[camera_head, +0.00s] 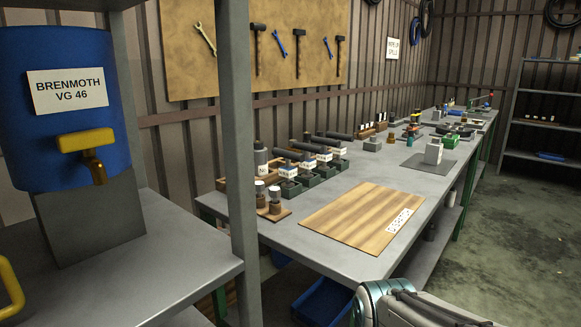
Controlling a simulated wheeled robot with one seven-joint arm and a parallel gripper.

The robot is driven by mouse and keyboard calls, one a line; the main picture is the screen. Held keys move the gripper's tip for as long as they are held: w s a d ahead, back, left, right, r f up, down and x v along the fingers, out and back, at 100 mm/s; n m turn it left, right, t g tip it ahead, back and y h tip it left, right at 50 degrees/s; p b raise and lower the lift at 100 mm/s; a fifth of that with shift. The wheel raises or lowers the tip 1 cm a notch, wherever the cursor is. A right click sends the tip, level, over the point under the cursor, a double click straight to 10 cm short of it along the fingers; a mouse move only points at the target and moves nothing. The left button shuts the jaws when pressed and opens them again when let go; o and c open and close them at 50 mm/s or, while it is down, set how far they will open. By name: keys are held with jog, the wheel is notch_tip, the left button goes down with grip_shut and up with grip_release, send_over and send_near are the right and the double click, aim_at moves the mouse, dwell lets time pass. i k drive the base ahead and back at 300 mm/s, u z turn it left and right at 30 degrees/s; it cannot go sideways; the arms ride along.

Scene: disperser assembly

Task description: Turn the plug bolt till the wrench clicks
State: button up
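I cannot pick out the plug bolt in this view. The workbench (400,232) runs away to the back right, and the parts on it are too small to tell one as the bolt. No wrench is seen at work on anything. Spanners hang on the tan wall board: a yellowish one (204,38) and two blue ones (280,43) (328,48). Only a pale piece of my arm shows at the bottom edge. My gripper is out of view.
A blue drum (60,130) labelled BRENMOTH VG 46, with a yellow tap, stands on a grey shelf (165,262) at left. Its post is close in front. A wooden board (350,212) lies on the bench beside several dark blocks. The floor (520,215) at right is clear.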

aim_at(326, 156)
jog(key=z, duration=1.75)
jog(key=i, duration=2.9)
jog(key=u, duration=3.8)
